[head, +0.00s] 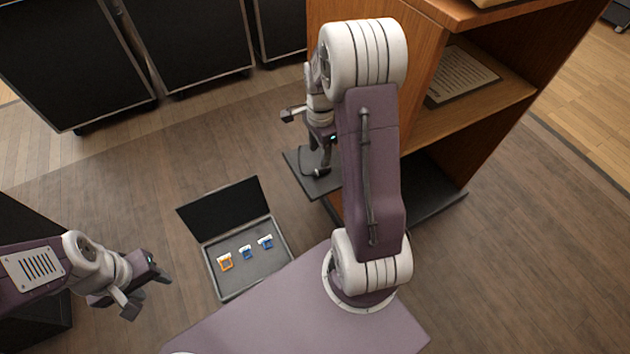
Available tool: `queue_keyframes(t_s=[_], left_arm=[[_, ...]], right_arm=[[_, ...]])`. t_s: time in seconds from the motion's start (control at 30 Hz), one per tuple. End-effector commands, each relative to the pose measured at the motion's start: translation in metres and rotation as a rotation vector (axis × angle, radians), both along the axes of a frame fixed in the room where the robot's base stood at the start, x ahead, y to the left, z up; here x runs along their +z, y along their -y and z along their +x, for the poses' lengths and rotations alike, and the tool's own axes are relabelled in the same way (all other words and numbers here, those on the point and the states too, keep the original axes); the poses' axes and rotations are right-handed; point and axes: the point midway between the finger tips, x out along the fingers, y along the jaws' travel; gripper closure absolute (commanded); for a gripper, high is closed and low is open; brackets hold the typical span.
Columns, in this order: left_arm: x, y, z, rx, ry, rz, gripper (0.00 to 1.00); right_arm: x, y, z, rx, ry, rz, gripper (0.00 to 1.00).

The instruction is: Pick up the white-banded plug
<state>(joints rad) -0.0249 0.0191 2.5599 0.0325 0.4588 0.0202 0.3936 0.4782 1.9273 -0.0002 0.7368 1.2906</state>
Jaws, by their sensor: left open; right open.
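An open case (226,284) with a grey inside lies on the floor. Three small pieces sit in it: an orange one with a white top (225,262) at left, a small blue one with a white part (246,252) in the middle, and a blue one with a white top (265,241) at right. They are too small to tell which is the white-banded plug. My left gripper (149,292) is open and empty, left of the case and apart from it. My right gripper (304,144) is open, beyond the case near the wooden desk, partly behind my arm.
The case's black lid (222,208) stands raised at its far side. A wooden desk (470,110) with a shelf and a printed sheet (460,76) stands at right. Black cases (190,45) line the back. Wooden floor (130,190) is clear between them.

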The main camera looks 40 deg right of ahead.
Motion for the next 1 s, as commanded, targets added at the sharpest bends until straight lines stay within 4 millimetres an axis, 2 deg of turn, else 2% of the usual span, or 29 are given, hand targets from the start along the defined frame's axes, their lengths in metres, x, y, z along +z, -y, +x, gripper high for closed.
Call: queue_keyframes(t_s=[0.13,0.33,0.47,0.53,0.7,0.8,1.0], left_arm=[[-0.003,0.000,0.000,0.000,0.001,0.000,0.55],[-0.026,0.000,0.000,0.000,0.000,0.000,0.55],[-0.025,0.000,0.000,0.000,0.000,0.000,0.55],[-0.030,0.000,0.000,0.000,0.000,0.000,0.55],[-0.059,0.000,0.000,0.000,0.000,0.000,0.55],[-0.066,0.000,0.000,0.000,0.000,0.000,0.55],[-0.063,0.000,0.000,0.000,0.000,0.000,0.55]], right_arm=[[-0.004,0.000,0.000,0.001,0.000,0.000,0.50],[-0.038,0.000,0.000,0.002,-0.002,0.001,0.50],[-0.038,0.001,0.000,0.002,0.001,0.000,0.50],[-0.044,0.001,0.001,0.002,0.000,0.000,0.50],[-0.078,0.007,0.003,0.001,0.000,0.000,0.50],[-0.090,0.006,0.003,0.002,0.000,0.000,0.50],[-0.088,0.006,0.003,0.002,0.001,0.000,0.50]])
